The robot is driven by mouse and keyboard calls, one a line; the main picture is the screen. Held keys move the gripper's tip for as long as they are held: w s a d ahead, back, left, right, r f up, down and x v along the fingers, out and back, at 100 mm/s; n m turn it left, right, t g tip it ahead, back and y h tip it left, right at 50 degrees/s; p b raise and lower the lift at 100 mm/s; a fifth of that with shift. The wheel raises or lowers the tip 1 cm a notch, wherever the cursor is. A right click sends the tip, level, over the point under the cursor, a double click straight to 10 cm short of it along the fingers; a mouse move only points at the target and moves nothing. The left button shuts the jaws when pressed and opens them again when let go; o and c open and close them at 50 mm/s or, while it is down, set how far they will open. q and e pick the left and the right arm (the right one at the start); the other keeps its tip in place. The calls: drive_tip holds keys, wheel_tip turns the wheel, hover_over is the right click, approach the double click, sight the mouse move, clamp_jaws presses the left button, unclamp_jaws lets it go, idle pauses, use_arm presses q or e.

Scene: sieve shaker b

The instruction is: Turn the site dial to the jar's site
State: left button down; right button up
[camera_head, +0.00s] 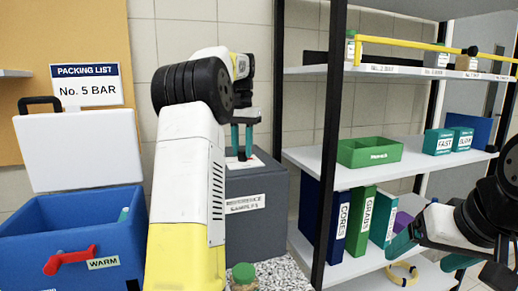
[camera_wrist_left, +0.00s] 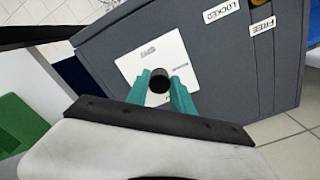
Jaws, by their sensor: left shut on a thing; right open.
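The site dial appears as a black round knob (camera_wrist_left: 159,83) on a white plate (camera_wrist_left: 150,57) on the grey cabinet. In the head view the grey cabinet (camera_head: 256,222) reads "REFERENCE SAMPLES". My left gripper (camera_head: 242,140) points down at the plate on its top. In the left wrist view its teal fingers (camera_wrist_left: 161,88) are shut on the knob, one on each side. The plate's markings are too small to read. A jar with a green lid (camera_head: 243,272) stands at the bottom edge, partly cut off. My right gripper (camera_head: 430,254) is open and empty at the right.
A blue box (camera_head: 70,240) with a raised white lid, a red latch and a "WARM" label is at left. A packing list (camera_head: 86,85) reads "No. 5 BAR". Shelves at right hold a green tray (camera_head: 370,152), binders (camera_head: 340,222) and teal boxes (camera_head: 438,142).

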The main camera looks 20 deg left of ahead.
sight(242, 151)
use_arm(q)
drive_tip(key=shift+m, duration=0.6)
drive_tip(key=c, duration=1.1)
unclamp_jaws()
drive_tip(key=shift+r, duration=0.1)
wheel_tip(242, 151, up, 7)
drive_tip(key=shift+w+f, duration=0.1)
drive_tip(key=shift+r, duration=0.4)
